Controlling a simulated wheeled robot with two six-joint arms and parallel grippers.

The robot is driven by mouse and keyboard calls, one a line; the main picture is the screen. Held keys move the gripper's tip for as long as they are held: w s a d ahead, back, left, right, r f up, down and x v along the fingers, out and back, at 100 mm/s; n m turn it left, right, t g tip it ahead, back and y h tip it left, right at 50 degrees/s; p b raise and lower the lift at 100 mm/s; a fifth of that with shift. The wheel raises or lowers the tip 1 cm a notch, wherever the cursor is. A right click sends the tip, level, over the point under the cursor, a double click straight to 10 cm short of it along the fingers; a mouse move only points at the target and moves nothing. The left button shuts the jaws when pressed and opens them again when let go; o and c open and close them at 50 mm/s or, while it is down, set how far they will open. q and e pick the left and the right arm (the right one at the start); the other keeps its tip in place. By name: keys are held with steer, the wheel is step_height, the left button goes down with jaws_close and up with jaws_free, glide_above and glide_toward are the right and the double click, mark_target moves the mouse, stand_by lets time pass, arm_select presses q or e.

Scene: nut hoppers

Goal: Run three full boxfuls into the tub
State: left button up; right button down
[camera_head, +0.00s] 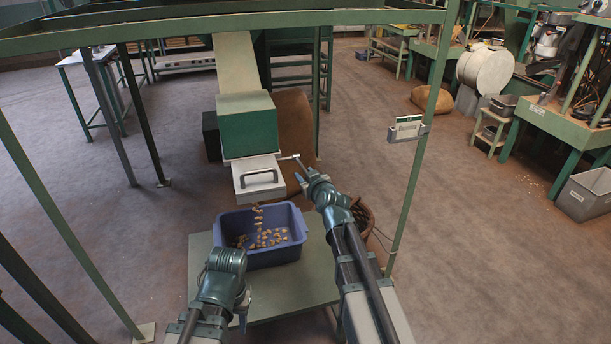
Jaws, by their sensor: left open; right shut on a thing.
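A green hopper box (248,128) hangs at the foot of a sloping chute. Below it is a pale box (258,181) with a dark handle on its front. Nuts (258,218) fall from under this box into the blue tub (280,258), where several lie scattered with much of the floor bare. My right gripper (299,168) is beside the pale box, shut on a small lever (291,157) at its right side. My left gripper (243,312) is open, low in front of the tub and apart from it; its fingers are partly hidden by the wrist.
The tub stands on a green table (290,293). A wicker basket (363,216) is behind my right arm. Green frame posts (418,150) rise on both sides, one with a card holder (408,130). Open floor lies to the right.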

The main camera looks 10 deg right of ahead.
steer(key=shift+w, duration=0.1)
stand_by(0.6)
steer(key=c, duration=0.5)
jaws_free()
